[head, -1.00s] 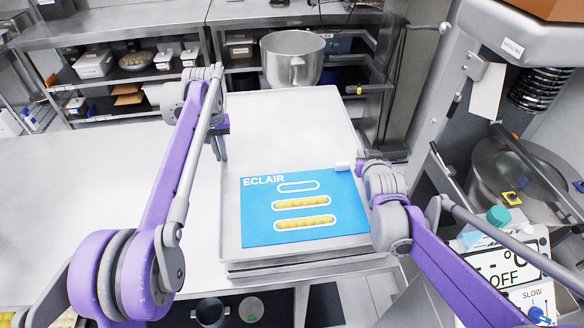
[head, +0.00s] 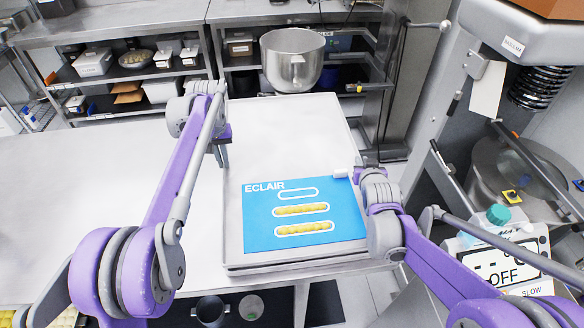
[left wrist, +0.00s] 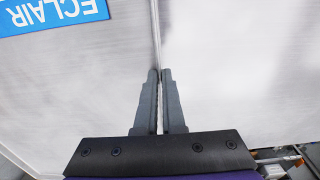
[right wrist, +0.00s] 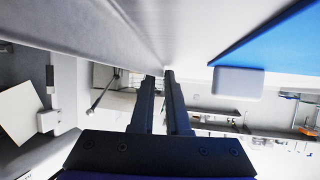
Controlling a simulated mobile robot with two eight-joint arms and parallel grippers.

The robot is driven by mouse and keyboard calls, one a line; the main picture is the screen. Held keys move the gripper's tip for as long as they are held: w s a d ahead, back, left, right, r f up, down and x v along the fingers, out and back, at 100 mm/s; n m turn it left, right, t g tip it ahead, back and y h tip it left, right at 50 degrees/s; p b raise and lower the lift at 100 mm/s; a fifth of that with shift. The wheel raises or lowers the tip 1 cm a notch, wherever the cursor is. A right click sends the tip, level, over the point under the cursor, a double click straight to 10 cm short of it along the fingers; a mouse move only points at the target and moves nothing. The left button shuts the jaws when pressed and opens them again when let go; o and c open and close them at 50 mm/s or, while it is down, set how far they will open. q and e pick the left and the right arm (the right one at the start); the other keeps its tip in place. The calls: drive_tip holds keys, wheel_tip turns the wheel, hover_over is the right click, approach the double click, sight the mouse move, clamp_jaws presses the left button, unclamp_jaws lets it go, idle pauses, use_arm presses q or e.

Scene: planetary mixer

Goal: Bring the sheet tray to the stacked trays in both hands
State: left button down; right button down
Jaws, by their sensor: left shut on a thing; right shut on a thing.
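The sheet tray (head: 285,130) is a wide, shallow metal tray in the middle of the head view. A blue ECLAIR mat (head: 258,228) lies on its near part, with two yellow filled outlines and one empty one. My left gripper (head: 223,160) is shut on the tray's left rim, also seen in the left wrist view (left wrist: 158,75). My right gripper (head: 364,178) is shut on its right rim; its fingers show in the right wrist view (right wrist: 160,76). Another metal rim (head: 240,272) shows just under the tray's near edge; the stacked trays are mostly hidden, and I cannot tell if they touch.
A steel table (head: 90,185) extends to the left, largely bare. A steel mixing bowl (head: 291,62) stands beyond the tray. The planetary mixer (head: 520,160) and a control panel (head: 505,268) stand close on the right. Shelves with boxes are at the back.

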use_arm(q)
drive_tip(key=shift+d+f, duration=0.2)
drive_tip(key=shift+d, duration=0.1)
use_arm(e)
drive_tip(key=shift+a+f, duration=0.2)
drive_tip(key=shift+f, duration=0.05)
use_arm(q)
drive_tip(key=c, duration=1.4)
unclamp_jaws()
drive_tip(key=shift+f, duration=0.15)
use_arm(e)
drive_tip(key=c, duration=1.3)
unclamp_jaws()
drive_tip(key=shift+f, duration=0.1)
use_arm(q)
drive_tip(key=o, duration=0.4)
drive_tip(key=shift+a, duration=0.1)
use_arm(e)
drive_tip(key=o, duration=0.4)
drive_tip(key=shift+d, duration=0.15)
use_arm(q)
drive_tip(key=shift+a, duration=0.15)
